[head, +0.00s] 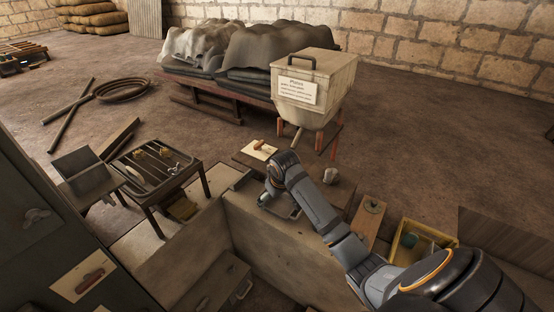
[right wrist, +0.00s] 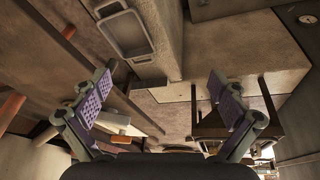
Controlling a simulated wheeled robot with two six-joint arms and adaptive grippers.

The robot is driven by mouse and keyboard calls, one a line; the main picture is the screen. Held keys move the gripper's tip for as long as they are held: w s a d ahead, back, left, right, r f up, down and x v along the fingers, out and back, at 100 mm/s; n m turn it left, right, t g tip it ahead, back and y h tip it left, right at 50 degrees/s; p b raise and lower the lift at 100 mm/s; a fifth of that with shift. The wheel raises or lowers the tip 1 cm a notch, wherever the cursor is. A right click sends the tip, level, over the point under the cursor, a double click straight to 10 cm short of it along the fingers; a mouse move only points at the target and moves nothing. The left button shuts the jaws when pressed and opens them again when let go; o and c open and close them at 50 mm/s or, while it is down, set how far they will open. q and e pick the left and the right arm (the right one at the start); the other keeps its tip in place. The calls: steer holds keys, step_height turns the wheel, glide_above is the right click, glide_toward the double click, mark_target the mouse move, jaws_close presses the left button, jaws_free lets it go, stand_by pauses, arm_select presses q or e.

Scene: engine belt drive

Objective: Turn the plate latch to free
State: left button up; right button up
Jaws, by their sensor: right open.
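A red-handled latch (head: 262,147) lies on a pale plate beyond my right arm in the head view. A similar red handle (head: 90,281) sits on a pale plate on the dark cabinet front at the lower left. I cannot tell which one is the plate latch. My right gripper (head: 266,198) is over the low stone wall, its fingers mostly hidden by the wrist. In the right wrist view its two padded fingers (right wrist: 164,104) are wide apart with nothing between them. A small orange-red handle (right wrist: 118,118) on a pale plate shows near the left finger. My left gripper is not seen.
A small table (head: 157,172) with a tray of tools stands at left. A lidded bin (head: 312,85) stands behind, before a covered cart (head: 215,95). A shallow metal tray (right wrist: 128,36) shows on the wall.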

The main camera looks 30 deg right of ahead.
steer(key=w+d+r+m, duration=0.2)
steer(key=w+d+r, duration=0.7)
steer(key=r, duration=0.3)
steer(key=shift+t, duration=0.3)
steer(key=x, duration=0.3)
steer(key=p+x, duration=0.1)
steer(key=x, duration=0.3)
steer(key=p+x, duration=0.1)
steer(key=x, duration=0.2)
steer(key=shift+w+a+f, duration=0.15)
steer(key=shift+a+f, duration=0.05)
steer(key=shift+a, duration=0.15)
steer(key=c, duration=1.1)
steer(key=shift+c, duration=0.2)
